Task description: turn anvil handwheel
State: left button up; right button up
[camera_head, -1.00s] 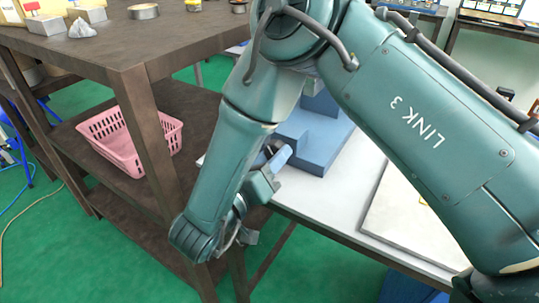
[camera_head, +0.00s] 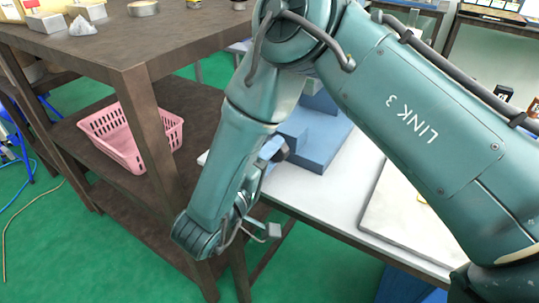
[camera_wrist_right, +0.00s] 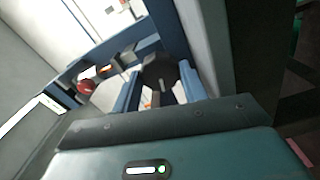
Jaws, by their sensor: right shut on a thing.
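The blue stepped body (camera_head: 318,140) stands on the white bench top, partly hidden behind my right arm. My right gripper (camera_head: 274,152) is beside its left side. A dark knob-like part, which looks like the handwheel (camera_head: 283,153), shows at the fingertips. In the right wrist view, the two blue fingers of the right gripper (camera_wrist_right: 160,88) stand on either side of the dark handwheel (camera_wrist_right: 160,71) and are shut on it. Most of the handwheel is hidden by the gripper. My left gripper is not in view.
A brown shelf table (camera_head: 130,50) stands close on the left, with a pink basket (camera_head: 130,135) on its lower shelf. The white bench (camera_head: 330,205) holds a pale board (camera_head: 400,225) at right. In the right wrist view, a red round part (camera_wrist_right: 86,87) shows at left.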

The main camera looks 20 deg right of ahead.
dwell(0.3)
jog(key=o, duration=1)
jog(key=shift+s+f, duration=0.1)
